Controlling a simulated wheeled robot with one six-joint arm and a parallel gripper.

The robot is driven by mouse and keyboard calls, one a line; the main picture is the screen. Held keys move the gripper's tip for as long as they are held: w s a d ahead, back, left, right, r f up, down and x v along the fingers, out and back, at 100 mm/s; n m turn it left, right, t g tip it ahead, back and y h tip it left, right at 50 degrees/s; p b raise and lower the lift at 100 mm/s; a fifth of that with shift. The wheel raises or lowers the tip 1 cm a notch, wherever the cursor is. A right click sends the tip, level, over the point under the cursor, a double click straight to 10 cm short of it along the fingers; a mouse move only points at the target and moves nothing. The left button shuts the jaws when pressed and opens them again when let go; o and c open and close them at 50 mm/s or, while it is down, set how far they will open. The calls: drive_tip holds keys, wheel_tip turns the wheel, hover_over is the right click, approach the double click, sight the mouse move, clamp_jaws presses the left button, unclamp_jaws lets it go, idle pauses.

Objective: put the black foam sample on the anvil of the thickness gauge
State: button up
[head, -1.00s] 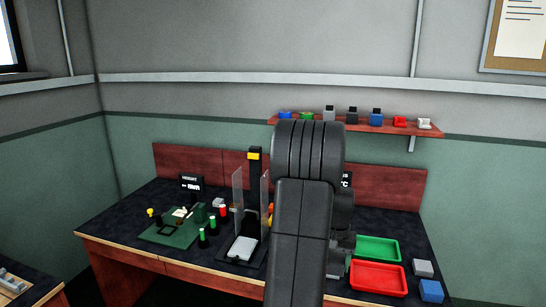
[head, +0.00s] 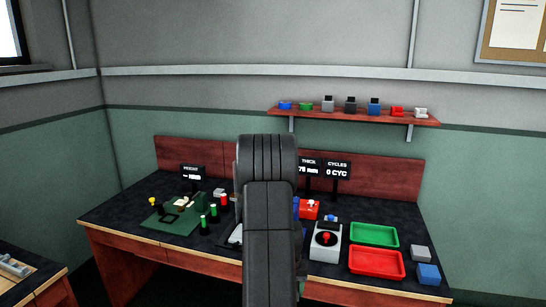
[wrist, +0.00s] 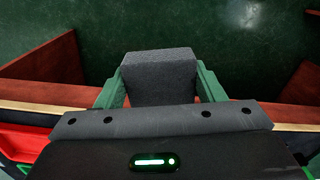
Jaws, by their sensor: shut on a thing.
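In the wrist view my gripper (wrist: 159,70) has its two green fingers closed on the sides of a dark grey-black foam block (wrist: 160,82), the foam sample. The block stands up between the fingers. In the head view my arm hides the gripper and the sample. A display marked THICK (head: 308,168) stands at the back of the bench, right of my arm. The thickness gauge and its anvil cannot be made out for certain; my arm covers that middle part of the bench.
A white box with a red knob (head: 326,240), a green tray (head: 374,244) and a red tray (head: 352,264) stand right of my arm. A green fixture (head: 172,233) and several green-topped posts stand to the left. A shelf (head: 350,117) hangs above.

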drive_tip(key=s+a+f, duration=0.1)
drive_tip(key=a+f, duration=0.3)
drive_tip(key=f, duration=0.1)
drive_tip(key=shift+s+a+f+n+b, duration=0.25)
drive_tip(key=shift+a+n+b, duration=0.1)
drive_tip(key=shift+n+b, duration=0.1)
idle(0.3)
